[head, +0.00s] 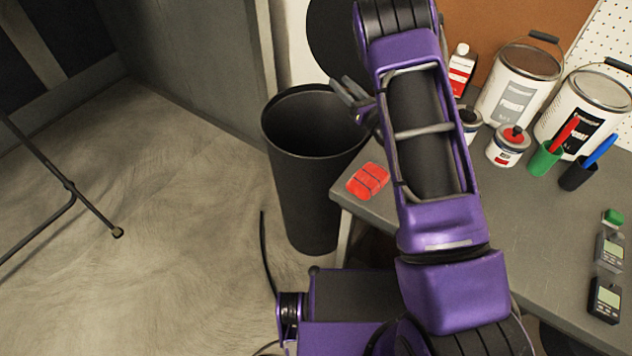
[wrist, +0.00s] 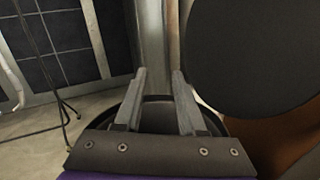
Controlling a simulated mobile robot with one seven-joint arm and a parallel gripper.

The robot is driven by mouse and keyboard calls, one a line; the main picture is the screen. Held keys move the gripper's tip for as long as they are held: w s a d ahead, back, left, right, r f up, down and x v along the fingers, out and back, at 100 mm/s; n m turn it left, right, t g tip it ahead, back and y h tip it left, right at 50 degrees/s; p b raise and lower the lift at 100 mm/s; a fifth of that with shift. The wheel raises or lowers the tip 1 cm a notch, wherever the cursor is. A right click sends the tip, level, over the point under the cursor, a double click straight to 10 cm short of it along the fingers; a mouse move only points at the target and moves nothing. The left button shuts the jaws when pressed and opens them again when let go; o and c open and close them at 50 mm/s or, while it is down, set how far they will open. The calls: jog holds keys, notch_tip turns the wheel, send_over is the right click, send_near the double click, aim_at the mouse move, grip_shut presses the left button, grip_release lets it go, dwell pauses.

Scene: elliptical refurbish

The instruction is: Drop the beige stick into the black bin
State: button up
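The black bin (head: 312,190) stands on the floor left of the workbench, with its open top facing up. My gripper (head: 344,88) is over the right rear part of the bin's mouth. In the wrist view, the two grey fingers of my gripper (wrist: 159,74) are apart with nothing visible between them. The bin (wrist: 156,113) shows dark behind and below the fingers there. I see no beige stick in either view; the bin's inside is too dark to tell what lies in it.
A large black round shape (wrist: 252,45) is close right of my gripper. Floor at left is mostly open.

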jog(key=v, duration=1)
jog(key=shift+s+d, duration=0.15)
jog(key=shift+s, duration=0.15)
jog(key=shift+r, duration=0.1)
